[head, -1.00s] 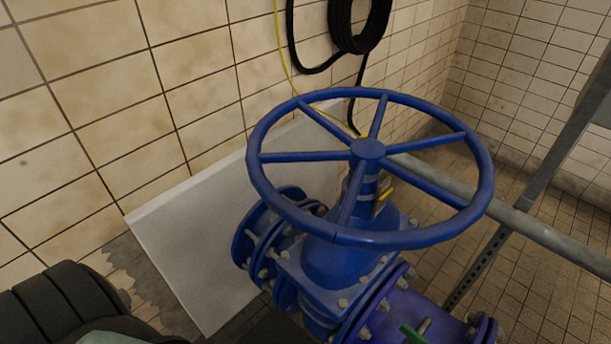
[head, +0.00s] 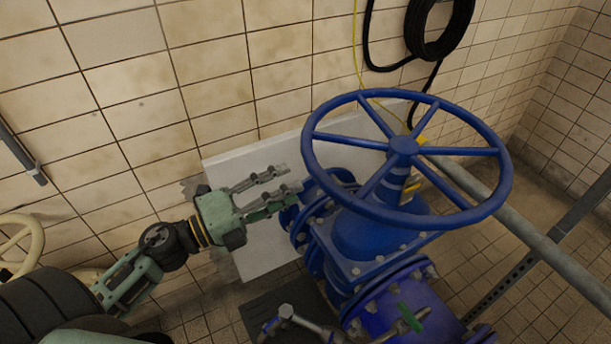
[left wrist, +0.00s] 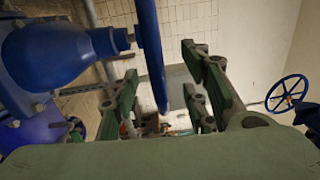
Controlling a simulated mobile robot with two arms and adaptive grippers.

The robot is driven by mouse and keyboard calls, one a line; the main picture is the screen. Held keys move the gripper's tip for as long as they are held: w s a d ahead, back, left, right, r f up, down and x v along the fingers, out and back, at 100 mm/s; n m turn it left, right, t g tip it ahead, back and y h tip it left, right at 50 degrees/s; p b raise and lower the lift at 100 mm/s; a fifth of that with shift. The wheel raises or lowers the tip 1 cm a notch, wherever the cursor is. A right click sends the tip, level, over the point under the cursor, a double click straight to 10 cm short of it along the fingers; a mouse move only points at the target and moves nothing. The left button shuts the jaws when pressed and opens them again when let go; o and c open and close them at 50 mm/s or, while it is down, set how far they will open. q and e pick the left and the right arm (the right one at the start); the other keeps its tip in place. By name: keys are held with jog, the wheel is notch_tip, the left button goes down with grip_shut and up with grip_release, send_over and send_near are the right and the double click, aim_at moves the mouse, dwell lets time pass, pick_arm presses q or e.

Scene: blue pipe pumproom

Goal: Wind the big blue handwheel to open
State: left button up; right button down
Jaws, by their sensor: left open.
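The big blue handwheel (head: 493,198) sits level on top of a blue valve (head: 365,235) right of centre in the head view. My left gripper (head: 288,179) is open and empty, its fingers pointing right at the wheel's left side, with a small gap to the rim in the picture. In the left wrist view, a blue rim section (left wrist: 150,50) runs between the two open fingers in the picture; I see no finger pressing on it.
A grey pipe (head: 490,200) runs right from behind the wheel. A white panel (head: 255,155) leans at the tiled wall. A black hose coil (head: 440,30) hangs behind. A cream wheel (head: 25,240) is far left.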

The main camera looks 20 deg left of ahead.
aim_at(311, 173)
pick_arm(q)
jog(key=w, duration=0.4)
jog(key=shift+f+p, duration=0.3)
jog(key=shift+p, duration=0.1)
jog(key=p+x, duration=0.1)
jog(key=x, duration=0.3)
jog(key=shift+s+d+r, duration=0.1)
jog(key=shift+d+r, duration=0.05)
jog(key=shift+p+x, duration=0.4)
jog(key=shift+x, duration=0.5)
jog(key=shift+f, duration=0.25)
jog(key=shift+c, duration=0.3)
jog(key=shift+r, duration=0.1)
jog(key=shift+c, duration=1)
jog(key=c, duration=0.7)
grip_shut()
pick_arm(e)
jog(key=w+a+r, duration=0.2)
jog(key=w+r, duration=0.1)
jog(key=shift+w+a, duration=0.1)
jog(key=shift+w, duration=0.1)
